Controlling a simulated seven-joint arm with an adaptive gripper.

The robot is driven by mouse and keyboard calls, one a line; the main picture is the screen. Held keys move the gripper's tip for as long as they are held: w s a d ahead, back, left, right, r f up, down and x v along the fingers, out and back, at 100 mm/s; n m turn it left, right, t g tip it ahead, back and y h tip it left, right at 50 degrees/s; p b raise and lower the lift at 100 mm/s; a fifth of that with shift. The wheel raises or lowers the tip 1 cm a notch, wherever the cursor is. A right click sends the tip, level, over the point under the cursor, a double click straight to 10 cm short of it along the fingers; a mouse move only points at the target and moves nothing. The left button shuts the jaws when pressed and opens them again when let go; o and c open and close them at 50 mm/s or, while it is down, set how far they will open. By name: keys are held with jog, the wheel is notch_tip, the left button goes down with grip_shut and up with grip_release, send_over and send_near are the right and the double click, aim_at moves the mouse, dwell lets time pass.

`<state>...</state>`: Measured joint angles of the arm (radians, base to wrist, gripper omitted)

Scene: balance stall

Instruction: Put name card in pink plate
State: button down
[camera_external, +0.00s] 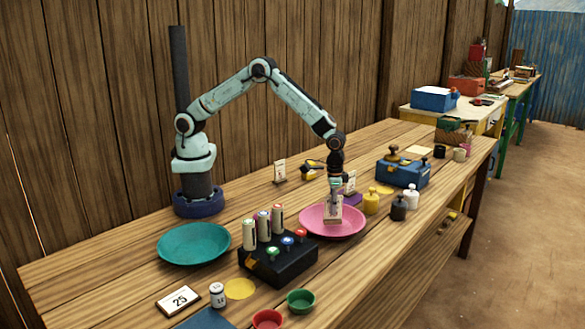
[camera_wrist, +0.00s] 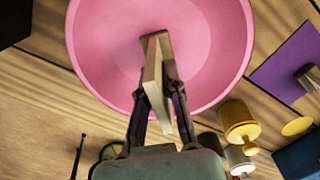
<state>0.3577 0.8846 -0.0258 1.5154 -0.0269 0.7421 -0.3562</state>
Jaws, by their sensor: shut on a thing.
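The pink plate (camera_external: 343,230) lies on the wooden table, right of the black block with tubes. My gripper (camera_external: 335,190) is over the plate and shut on the name card (camera_external: 333,212), a small pale upright card with markings. In the wrist view the fingers (camera_wrist: 160,90) clamp the card (camera_wrist: 152,75) with the pink plate (camera_wrist: 100,50) behind it.
A teal plate (camera_external: 193,244) lies left of the black block (camera_external: 278,262). Yellow (camera_external: 371,202), black (camera_external: 398,209) and white (camera_external: 411,196) weights stand right of the pink plate. A blue box (camera_external: 404,174) sits behind them. A card reading 25 (camera_external: 179,300) lies at the front left.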

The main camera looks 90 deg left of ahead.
jog(key=shift+f, duration=0.3)
jog(key=c, duration=1.1)
grip_release()
jog(key=shift+c, duration=0.2)
jog(key=shift+r, duration=0.1)
notch_tip(320, 180, up, 7)
jog(key=shift+f, duration=0.1)
